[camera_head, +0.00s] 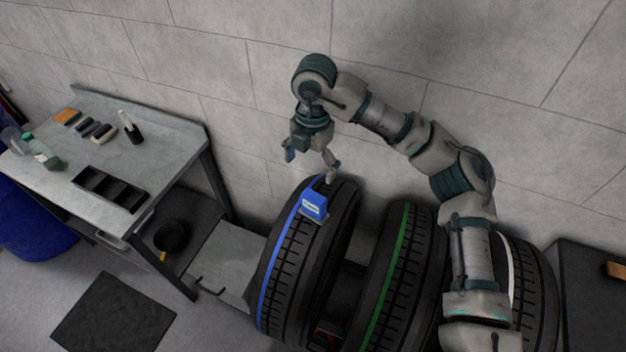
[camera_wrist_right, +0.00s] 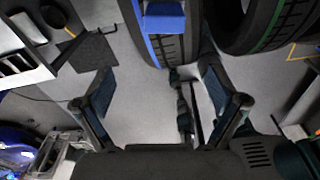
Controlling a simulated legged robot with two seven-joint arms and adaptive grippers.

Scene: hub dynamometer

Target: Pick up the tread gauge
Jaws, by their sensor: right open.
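The tread gauge (camera_head: 314,204) looks to be the small blue block with a pale label, sitting on top of the blue-striped tire (camera_head: 291,262). In the right wrist view the blue block (camera_wrist_right: 165,17) shows at the top edge, partly cut off, against the tire (camera_wrist_right: 172,48). My right gripper (camera_head: 311,164) is open and empty, just above and behind the gauge in the head view, apart from it. My left gripper is not in view.
A green-striped tire (camera_head: 391,275) and a white-striped tire (camera_head: 530,290) stand to the right. A metal workbench (camera_head: 165,155) at left holds a black tray (camera_head: 110,188), a bottle (camera_head: 44,154) and small tools. A concrete wall (camera_head: 220,60) rises close behind my right arm.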

